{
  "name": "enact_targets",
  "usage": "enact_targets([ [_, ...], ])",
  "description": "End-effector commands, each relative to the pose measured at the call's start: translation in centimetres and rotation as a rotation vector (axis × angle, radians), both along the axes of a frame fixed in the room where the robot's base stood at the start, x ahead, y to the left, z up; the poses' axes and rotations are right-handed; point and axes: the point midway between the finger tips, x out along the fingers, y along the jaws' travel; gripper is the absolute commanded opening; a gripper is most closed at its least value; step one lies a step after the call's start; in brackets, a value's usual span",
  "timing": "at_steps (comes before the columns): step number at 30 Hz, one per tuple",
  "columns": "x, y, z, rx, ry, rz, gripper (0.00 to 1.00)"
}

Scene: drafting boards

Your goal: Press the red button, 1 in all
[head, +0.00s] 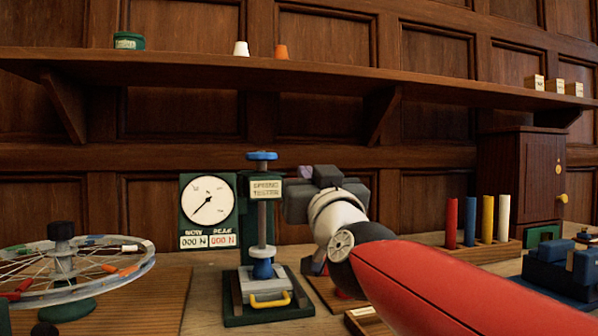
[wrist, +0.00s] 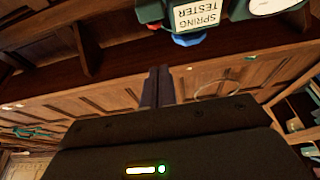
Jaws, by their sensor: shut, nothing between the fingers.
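The spring tester (head: 262,215) with its dial (head: 208,202) stands left of my wrist. A spoked wheel (head: 100,262) is at far left. Coloured cylinders (head: 487,218) in a wooden rack and a blue device (head: 560,270) are at right. A shelf (head: 200,65) runs above.

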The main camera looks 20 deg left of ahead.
Motion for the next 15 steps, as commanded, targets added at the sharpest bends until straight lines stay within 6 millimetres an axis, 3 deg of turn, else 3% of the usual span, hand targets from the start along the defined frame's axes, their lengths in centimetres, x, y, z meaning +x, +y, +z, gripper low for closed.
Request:
enact_targets([
  [6, -1.8, -1.1, -0.7, 0.002, -0.001, -0.001, 0.00],
  [15, -2.0, -1.2, -0.7, 0.002, -0.001, -0.001, 0.00],
])
